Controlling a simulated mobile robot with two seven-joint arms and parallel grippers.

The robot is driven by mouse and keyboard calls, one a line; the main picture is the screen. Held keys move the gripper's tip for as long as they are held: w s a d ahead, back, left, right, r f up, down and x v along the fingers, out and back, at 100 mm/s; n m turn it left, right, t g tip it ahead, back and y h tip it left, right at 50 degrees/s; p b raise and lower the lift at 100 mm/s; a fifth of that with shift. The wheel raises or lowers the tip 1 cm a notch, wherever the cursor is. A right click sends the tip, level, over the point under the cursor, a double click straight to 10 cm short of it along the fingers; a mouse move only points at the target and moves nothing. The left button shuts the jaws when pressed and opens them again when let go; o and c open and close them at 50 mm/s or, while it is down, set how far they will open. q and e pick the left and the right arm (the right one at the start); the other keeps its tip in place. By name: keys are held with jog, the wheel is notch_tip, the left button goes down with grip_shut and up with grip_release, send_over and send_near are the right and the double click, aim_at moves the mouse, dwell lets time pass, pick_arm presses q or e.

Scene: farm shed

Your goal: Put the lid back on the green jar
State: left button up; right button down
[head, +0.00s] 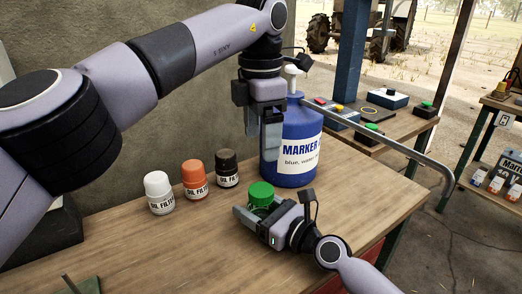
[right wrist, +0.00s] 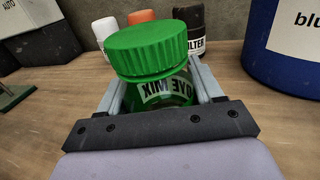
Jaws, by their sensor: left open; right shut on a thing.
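The green jar (head: 259,214) stands on the wooden bench, and my right gripper (head: 258,222) is shut around its body. The green ribbed lid (head: 261,191) sits on top of the jar; I cannot tell whether it is fully seated. In the right wrist view, the lid (right wrist: 147,50) looks slightly tilted above the jar (right wrist: 160,95), whose label is partly hidden by the fingers. My left gripper (head: 264,143) is open and empty, pointing down above the lid, in front of the blue container.
A large blue marker container (head: 297,168) with a white pump stands just behind. White (head: 158,193), orange (head: 194,180) and black (head: 227,168) oil filter bottles stand to the left. A metal rail (head: 400,148) runs along the right.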

dwell(0.4)
jog(key=shift+c, duration=0.5)
grip_release()
jog(key=shift+p+v, duration=0.45)
jog(key=shift+v, duration=3.15)
